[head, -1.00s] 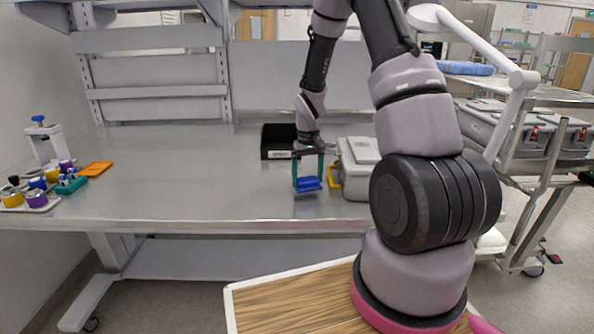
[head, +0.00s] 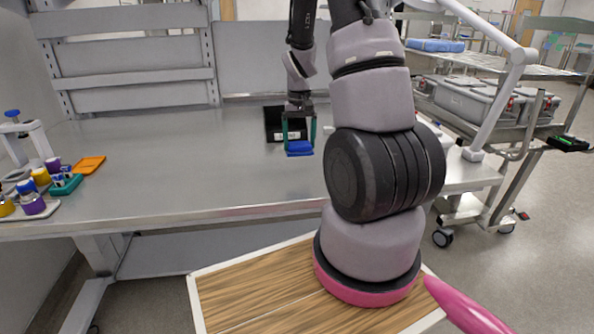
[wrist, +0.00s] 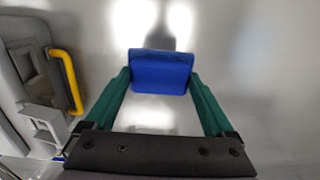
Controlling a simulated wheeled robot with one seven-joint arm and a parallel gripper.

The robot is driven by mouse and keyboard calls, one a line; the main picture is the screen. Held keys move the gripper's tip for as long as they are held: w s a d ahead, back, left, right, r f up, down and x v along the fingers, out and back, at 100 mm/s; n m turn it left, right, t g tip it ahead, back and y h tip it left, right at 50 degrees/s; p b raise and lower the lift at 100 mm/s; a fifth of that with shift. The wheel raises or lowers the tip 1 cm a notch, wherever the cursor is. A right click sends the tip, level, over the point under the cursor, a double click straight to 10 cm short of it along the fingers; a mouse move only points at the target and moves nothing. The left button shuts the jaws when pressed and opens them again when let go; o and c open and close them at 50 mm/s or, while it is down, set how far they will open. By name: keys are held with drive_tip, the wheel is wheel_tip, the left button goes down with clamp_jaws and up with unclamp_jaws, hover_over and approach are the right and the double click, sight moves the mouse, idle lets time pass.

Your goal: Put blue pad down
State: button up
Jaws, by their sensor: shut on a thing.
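The blue pad (head: 299,148) is between the green fingers of my gripper (head: 299,142), above the grey metal table (head: 190,170). In the wrist view the blue pad (wrist: 161,72) is held between the two fingertips (wrist: 161,78), one finger on each side. My gripper is shut on it and points down. The pad looks apart from the table, but the height of the gap is hard to tell.
A black bin (head: 274,124) stands just behind my gripper. A grey case with a yellow handle (wrist: 66,80) is close at the left of the wrist view. An orange pad (head: 88,165) and small colored parts (head: 40,180) are at the table's left. The middle is clear.

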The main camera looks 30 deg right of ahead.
sight(299, 143)
wheel_tip(299, 143, down, 8)
idle(0.4)
drive_tip(key=shift+f, duration=0.1)
drive_tip(key=o, duration=1.3)
wheel_tip(299, 143, up, 12)
drive_tip(key=shift+r, duration=0.15)
drive_tip(key=s+a+r+t, duration=0.2)
drive_tip(key=s+a+r, duration=0.2)
drive_tip(key=s+r, duration=0.2)
drive_tip(key=s+a+r+t+y, duration=0.1)
drive_tip(key=s+a+r, duration=0.4)
drive_tip(key=r, duration=0.5)
drive_tip(key=s+a+r+m+t+y, duration=0.1)
drive_tip(key=s+a+r+t, duration=0.3)
drive_tip(key=s+r, duration=0.4)
drive_tip(key=shift+s+a+r, duration=0.2)
drive_tip(key=shift+s+r, duration=0.05)
drive_tip(key=shift+r, duration=0.3)
